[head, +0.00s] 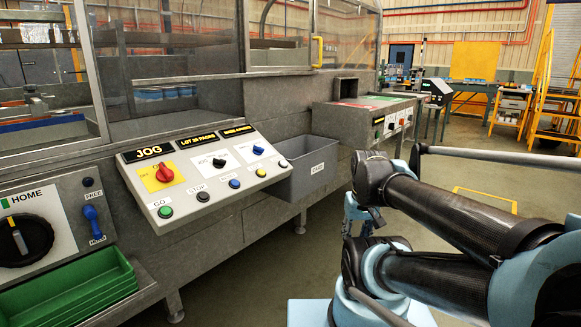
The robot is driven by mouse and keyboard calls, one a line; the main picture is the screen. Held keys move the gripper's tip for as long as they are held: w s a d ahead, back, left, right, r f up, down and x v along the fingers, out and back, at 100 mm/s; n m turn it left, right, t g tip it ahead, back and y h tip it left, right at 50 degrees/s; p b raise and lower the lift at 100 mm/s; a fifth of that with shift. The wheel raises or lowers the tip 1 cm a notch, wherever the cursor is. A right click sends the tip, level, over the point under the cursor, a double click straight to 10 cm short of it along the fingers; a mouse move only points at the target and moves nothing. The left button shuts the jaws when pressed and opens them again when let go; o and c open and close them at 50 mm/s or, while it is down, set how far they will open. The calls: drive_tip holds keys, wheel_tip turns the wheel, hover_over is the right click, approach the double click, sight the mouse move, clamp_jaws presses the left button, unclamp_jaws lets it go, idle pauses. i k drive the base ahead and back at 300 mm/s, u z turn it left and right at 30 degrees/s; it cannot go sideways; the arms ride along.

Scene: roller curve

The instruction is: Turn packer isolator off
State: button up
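A sloped grey control panel (208,170) stands at centre left. On it, a red rotary knob (165,174) sits on a yellow plate below a black label reading JOG. A black rotary switch (218,161) and a blue one (257,149) sit on white plates to its right. I cannot read which switch is the packer isolator, and the knob positions are too small to judge surely. My folded arm is at the right, apart from the panel. My gripper (357,213) seems to hang at its end, partly hidden; its fingers are not clear.
A HOME panel (55,222) with a large black dial and a blue switch is at left, above green trays (70,292). A grey bin (305,170) is right of the sloped panel. A farther console (385,122) has more controls. Open floor lies beyond my arm.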

sight(165, 174)
drive_tip(key=u, duration=1.5)
